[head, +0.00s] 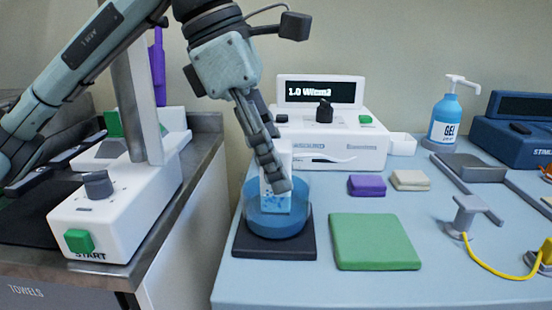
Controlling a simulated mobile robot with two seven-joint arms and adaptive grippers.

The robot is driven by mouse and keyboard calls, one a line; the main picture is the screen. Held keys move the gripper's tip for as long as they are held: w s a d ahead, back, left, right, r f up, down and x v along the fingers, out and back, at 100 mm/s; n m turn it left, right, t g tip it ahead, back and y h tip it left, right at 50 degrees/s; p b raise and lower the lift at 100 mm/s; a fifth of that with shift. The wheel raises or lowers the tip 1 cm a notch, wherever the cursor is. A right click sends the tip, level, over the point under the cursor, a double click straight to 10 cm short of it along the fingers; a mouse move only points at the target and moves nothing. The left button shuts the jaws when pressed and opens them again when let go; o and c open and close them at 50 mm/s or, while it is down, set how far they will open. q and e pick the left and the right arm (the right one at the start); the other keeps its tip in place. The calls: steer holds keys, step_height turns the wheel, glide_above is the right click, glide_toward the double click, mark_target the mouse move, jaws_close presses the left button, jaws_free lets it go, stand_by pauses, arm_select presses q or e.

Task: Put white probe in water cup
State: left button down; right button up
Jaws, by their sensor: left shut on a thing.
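My left gripper (277,183) comes down from the upper left. It is shut on the white probe (284,160), a white, flat-sided piece partly hidden by the fingers. The lower part of the probe is inside the clear water cup (275,228), which holds blue water, and shows through its wall. The probe stands about upright; whether it touches the cup's bottom cannot be told. The cup stands on a dark square pad (247,248) on the light blue table. My right gripper is not in view.
A green pad (374,242) lies right of the cup. A white display unit (321,125) stands behind. A purple block (366,185), beige block (410,180), gel bottle (445,120) and grey piece with yellow cord (470,216) are to the right. A white machine (125,205) stands left.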

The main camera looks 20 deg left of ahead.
arm_select(q)
steer(key=c, duration=0.5)
jaws_free()
steer(key=shift+c, duration=0.2)
steer(key=shift+r, duration=0.2)
steer(key=shift+r+p, duration=2.6)
steer(key=shift+r, duration=0.75)
